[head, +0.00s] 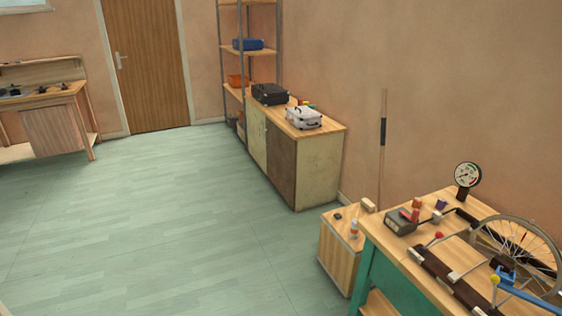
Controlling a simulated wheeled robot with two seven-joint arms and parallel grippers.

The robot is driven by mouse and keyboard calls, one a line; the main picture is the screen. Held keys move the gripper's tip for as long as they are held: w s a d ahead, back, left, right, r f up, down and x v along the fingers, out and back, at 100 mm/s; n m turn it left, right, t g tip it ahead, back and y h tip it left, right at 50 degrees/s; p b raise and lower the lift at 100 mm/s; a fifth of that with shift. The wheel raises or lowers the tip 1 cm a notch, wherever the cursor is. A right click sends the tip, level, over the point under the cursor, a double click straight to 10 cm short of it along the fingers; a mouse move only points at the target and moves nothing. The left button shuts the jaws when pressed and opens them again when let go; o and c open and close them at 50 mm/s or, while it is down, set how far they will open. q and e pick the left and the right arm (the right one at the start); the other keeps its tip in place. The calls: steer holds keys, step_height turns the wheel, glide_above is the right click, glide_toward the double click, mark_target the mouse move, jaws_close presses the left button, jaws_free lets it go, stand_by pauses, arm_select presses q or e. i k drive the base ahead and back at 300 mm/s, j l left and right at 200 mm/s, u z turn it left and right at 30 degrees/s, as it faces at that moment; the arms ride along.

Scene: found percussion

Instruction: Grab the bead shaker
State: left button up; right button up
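I cannot tell for sure which thing is the bead shaker. A small pale bottle with an orange band (354,229) stands upright on a low wooden cabinet (338,262) at the lower right. Several small items lie on the workbench (412,262) beside it, among them a red-headed stick (437,237) and a purple cup (441,204). They are too small to make out well. Neither of my grippers shows in the head view.
The workbench also bears a spoked wheel (515,238), a round gauge (467,175) and a grey box (400,222). A cabinet with a white case (303,118) and a black case (270,94) stands along the wall. The green floor (150,230) is clear.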

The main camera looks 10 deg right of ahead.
mark_target(354, 231)
steer(key=i+j+z, duration=0.2)
steer(key=i, duration=0.3)
steer(key=i+z, duration=0.25)
steer(key=i, duration=0.25)
steer(key=i+j+z, duration=0.2)
steer(key=i, duration=0.25)
